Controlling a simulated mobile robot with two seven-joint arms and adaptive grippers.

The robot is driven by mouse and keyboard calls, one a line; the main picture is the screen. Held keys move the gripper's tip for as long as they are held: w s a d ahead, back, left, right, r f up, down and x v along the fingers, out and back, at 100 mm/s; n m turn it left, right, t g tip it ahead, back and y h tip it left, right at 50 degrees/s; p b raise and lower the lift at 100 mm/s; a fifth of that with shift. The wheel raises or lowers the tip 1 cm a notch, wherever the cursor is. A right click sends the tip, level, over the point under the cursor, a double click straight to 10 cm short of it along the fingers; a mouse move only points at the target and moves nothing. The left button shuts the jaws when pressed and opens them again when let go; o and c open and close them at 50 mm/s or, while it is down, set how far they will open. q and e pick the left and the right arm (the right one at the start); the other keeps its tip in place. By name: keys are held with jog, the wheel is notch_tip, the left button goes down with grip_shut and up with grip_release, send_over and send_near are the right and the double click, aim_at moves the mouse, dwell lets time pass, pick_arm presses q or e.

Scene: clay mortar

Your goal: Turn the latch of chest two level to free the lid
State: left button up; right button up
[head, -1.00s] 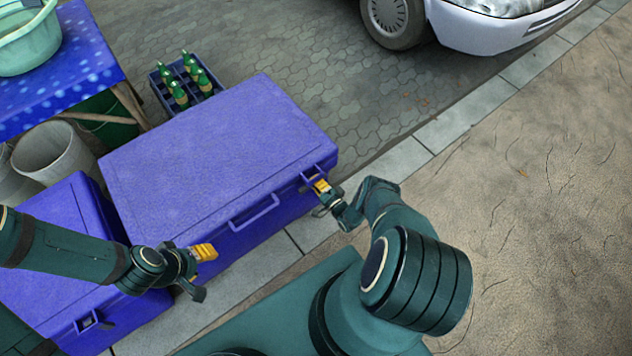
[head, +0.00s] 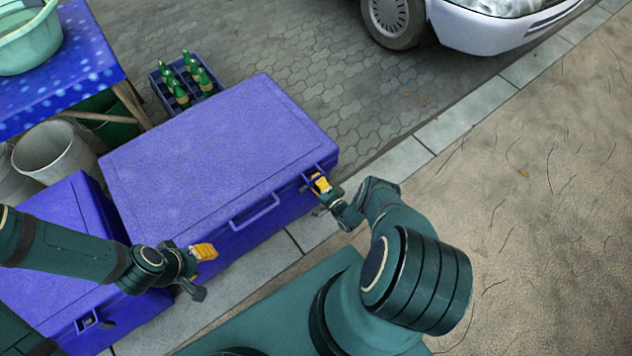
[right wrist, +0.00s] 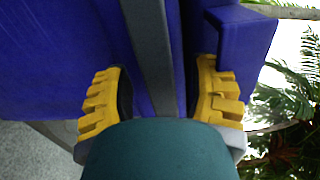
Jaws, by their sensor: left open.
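A large blue chest (head: 210,150) with a shut lid stands in the middle of the head view. Its front has a handle (head: 254,212). My right gripper (head: 320,185) is at the chest's right front corner and mostly hides the latch there. In the right wrist view, its yellow fingers (right wrist: 162,95) stand open on both sides of a grey bar (right wrist: 150,45), with gaps beside it. I cannot tell whether this bar is the latch. My left gripper (head: 205,272) is open and empty in front of the chest's left part. I see no number on the chest.
A second blue chest (head: 50,230), with a latch (head: 87,321), lies at the lower left, partly under my left arm. Behind are a crate of green bottles (head: 187,80), pale buckets (head: 58,150) and a blue-covered table (head: 85,60).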

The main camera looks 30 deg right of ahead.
jog(key=s+d, duration=0.1)
jog(key=s, duration=1.1)
jog(key=shift+w, duration=0.1)
